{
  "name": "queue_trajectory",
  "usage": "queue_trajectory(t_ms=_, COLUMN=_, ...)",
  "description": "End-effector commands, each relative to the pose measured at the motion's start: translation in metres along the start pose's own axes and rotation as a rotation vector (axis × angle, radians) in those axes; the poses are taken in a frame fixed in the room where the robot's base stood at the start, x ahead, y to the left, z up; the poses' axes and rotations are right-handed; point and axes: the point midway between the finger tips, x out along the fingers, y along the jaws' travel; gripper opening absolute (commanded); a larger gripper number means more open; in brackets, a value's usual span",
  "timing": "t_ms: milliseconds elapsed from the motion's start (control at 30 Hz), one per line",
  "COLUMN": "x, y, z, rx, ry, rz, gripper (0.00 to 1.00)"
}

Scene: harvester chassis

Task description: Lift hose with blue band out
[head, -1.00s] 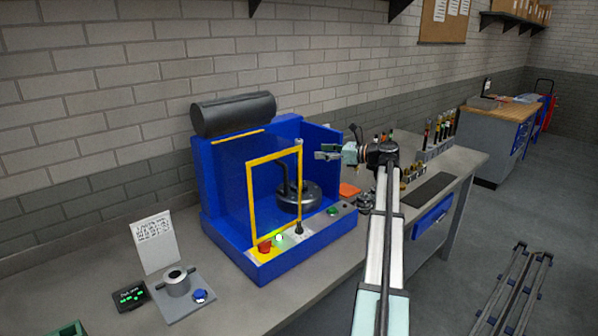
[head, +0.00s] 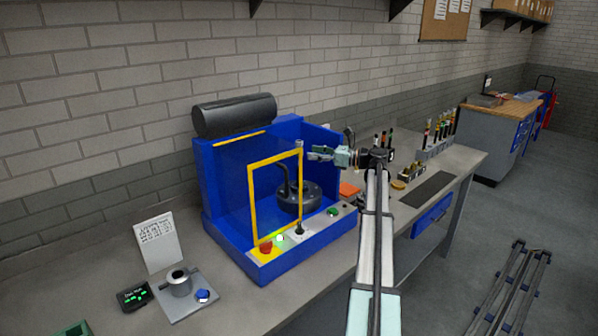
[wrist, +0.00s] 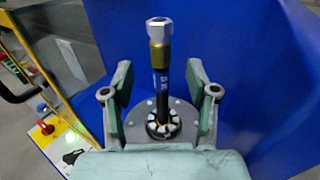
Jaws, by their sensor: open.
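In the wrist view a black hose (wrist: 163,100) stands upright, with a silver hex fitting and brass collar at its top and a blue band (wrist: 161,81) with pale marks below. Its foot sits in a round ring of pale segments on a grey flange. My gripper (wrist: 156,74) is open and empty, its fingers left and right of the hose in this view; no contact shows. The depth between them is hard to judge. In the head view my gripper (head: 312,153) points left at the blue machine (head: 292,262); I cannot make out the hose clearly there.
A yellow-framed panel (head: 249,205) stands at the machine's front left, and blue walls (wrist: 245,70) rise close behind and right of the hose. A red button and green light are on the front. Racks of upright hoses (head: 436,145) stand farther right on the bench.

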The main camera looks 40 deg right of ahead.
Motion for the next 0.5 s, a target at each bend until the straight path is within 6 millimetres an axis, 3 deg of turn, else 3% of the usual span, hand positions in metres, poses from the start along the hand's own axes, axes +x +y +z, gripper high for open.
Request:
queue_trajectory(t_ms=167, x=0.013, y=0.0, z=0.001, rx=0.0, ry=0.0, rz=0.0, gripper=0.59)
queue_trajectory(t_ms=500, x=0.059, y=0.0, z=0.001, rx=0.001, ry=0.0, rz=0.0, gripper=0.59)
